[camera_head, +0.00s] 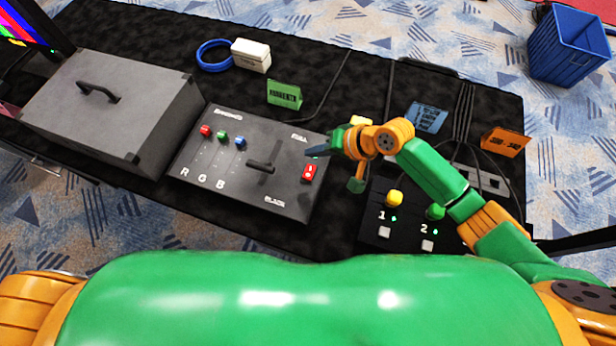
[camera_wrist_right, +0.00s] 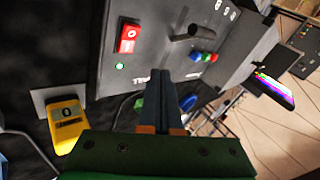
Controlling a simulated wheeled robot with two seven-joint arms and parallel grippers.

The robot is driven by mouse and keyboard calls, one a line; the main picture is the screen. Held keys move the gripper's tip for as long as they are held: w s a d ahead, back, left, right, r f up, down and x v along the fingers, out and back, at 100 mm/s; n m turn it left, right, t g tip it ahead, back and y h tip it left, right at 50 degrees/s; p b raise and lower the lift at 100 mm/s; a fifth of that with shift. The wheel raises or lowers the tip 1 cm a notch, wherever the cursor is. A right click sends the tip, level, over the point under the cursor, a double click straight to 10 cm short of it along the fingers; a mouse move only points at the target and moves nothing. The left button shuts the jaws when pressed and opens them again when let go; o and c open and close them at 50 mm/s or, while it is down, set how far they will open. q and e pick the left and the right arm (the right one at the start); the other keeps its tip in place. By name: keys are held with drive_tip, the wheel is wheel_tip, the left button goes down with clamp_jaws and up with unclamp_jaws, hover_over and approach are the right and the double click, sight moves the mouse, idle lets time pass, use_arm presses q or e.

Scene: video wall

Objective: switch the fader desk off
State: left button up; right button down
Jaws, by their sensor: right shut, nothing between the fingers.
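The fader desk (camera_head: 255,194) is a grey sloped panel with red, green and blue fader knobs over the letters R, G and B, and a black lever (camera_head: 262,166). A red rocker switch (camera_head: 309,173) sits near its right edge. In the right wrist view the red switch (camera_wrist_right: 129,38) shows a white mark, with a lit green lamp (camera_wrist_right: 120,66) close by. My right gripper (camera_head: 316,151) is shut and empty, above the desk's right edge near the switch; contact cannot be told. It also shows in the wrist view (camera_wrist_right: 182,88). My left gripper is out of view.
A black box (camera_head: 480,205) with numbered buttons stands to the right, beneath my right arm. A grey case (camera_head: 110,115) stands left of the desk. Green (camera_head: 284,95), blue (camera_head: 426,117) and orange (camera_head: 505,141) signs stand behind, among cables. A yellow device (camera_wrist_right: 66,122) is beside the desk.

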drive_tip(key=b, duration=0.2)
hover_over(312, 177)
drive_tip(key=f, duration=0.4)
drive_tip(key=shift+w+d+f, duration=0.1)
drive_tip(key=shift+w+d, duration=0.05)
drive_tip(key=shift+w, duration=0.2)
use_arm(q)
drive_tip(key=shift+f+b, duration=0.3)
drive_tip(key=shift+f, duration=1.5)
use_arm(e)
drive_tip(key=shift+s+f, duration=0.2)
drive_tip(key=shift+f, duration=0.3)
drive_tip(key=shift+s+f, duration=0.1)
drive_tip(key=shift+f, duration=0.3)
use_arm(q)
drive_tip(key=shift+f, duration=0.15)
use_arm(e)
drive_tip(key=shift+s+f, duration=0.15)
drive_tip(key=shift+f, duration=0.2)
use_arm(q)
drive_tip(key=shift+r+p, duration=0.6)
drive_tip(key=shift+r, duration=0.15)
use_arm(e)
drive_tip(key=shift+w+r, duration=0.25)
drive_tip(key=shift+r, duration=0.55)
